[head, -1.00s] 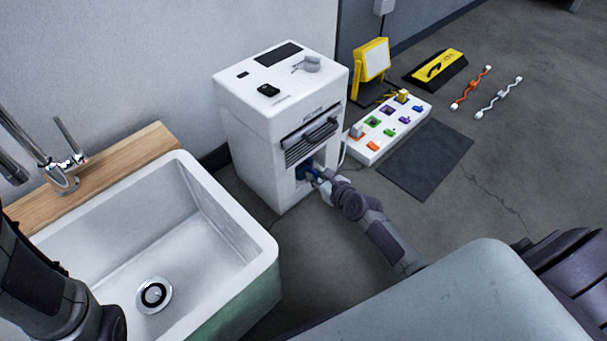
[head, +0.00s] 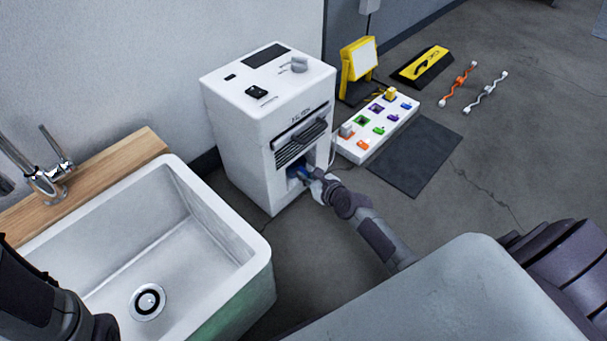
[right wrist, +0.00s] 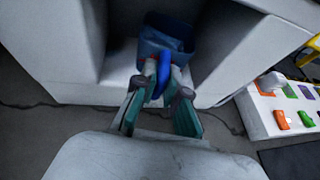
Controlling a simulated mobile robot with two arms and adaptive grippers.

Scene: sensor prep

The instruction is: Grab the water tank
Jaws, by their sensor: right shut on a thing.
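The water tank (right wrist: 172,36) is a blue, open-topped box with a bright blue handle (right wrist: 163,72). It sits in the lower opening of a white machine (head: 233,130), and only a small blue part of the tank (head: 295,173) shows in the head view. My right gripper (right wrist: 160,82) is shut on the tank's handle at the front of the opening; it also shows in the head view (head: 312,180). My left arm comes in at the lower left of the head view, and its gripper is out of the picture.
A white sink (head: 262,262) with a wooden ledge (head: 100,182) stands left of the machine. To the right are a white panel with coloured pieces (head: 357,152), a dark mat (head: 420,160), a yellow lamp (head: 347,70) and a yellow-black block (head: 405,72).

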